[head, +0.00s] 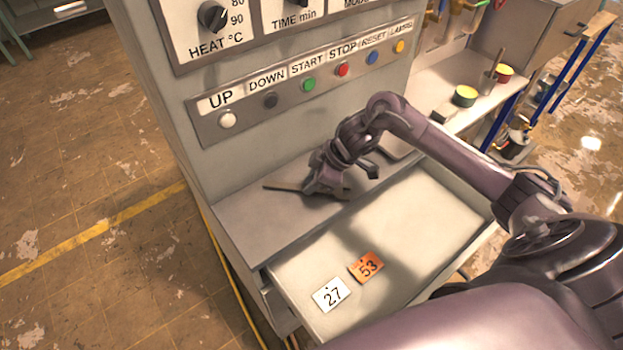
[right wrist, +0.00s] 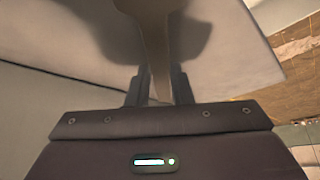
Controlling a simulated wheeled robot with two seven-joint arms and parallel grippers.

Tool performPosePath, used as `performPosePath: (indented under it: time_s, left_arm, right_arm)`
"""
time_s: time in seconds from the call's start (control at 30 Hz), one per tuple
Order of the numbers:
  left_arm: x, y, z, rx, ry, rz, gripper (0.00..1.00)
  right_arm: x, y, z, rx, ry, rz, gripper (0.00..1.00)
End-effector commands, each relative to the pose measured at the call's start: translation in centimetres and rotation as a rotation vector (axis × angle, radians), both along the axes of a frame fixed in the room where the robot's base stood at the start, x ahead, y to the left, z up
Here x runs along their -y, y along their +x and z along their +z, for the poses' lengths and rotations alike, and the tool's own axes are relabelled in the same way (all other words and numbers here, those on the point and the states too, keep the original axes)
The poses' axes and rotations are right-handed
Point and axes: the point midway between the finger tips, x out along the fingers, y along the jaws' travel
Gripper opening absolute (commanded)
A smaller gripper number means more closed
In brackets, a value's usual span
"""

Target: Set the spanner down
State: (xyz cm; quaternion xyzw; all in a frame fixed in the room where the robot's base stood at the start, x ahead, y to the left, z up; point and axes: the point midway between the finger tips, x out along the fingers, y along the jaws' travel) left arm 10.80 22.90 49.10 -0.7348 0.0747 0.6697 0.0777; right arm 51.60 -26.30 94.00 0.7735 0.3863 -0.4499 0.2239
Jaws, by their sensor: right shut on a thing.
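The spanner (head: 283,188) shows as a thin bar sticking out to the left of my right gripper (head: 318,190), over the grey ledge (head: 242,226) below the button panel. In the right wrist view the spanner (right wrist: 154,45) runs up from between the two fingers (right wrist: 158,85), and its wide end is cut off by the top edge. My right gripper is shut on it. The spanner is low, close to the ledge; I cannot tell whether it touches. My left gripper is not in view.
An open drawer (head: 420,222) stands in front of the ledge, with a white card 27 (head: 331,294) and an orange card 53 (head: 366,267) in it. The button panel (head: 290,90) rises behind. A side bench with small tins (head: 465,96) is at the right.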

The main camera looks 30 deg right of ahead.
Motion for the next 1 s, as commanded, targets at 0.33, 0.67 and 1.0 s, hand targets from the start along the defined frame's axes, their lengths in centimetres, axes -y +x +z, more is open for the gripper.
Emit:
performPosePath:
  time_s: [0.33,0.67,1.0]
  left_arm:
    - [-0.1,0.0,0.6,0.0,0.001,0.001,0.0]
    - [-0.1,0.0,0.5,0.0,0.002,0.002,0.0]
    - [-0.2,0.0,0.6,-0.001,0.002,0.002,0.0]
  right_arm:
    - [0.0,0.5,-0.5,0.003,0.0,-0.001,0.0]
    - [0.0,0.4,-0.8,0.002,0.0,-0.001,0.41]
    - [0.2,0.4,-0.2,0.004,-0.001,-0.001,0.41]
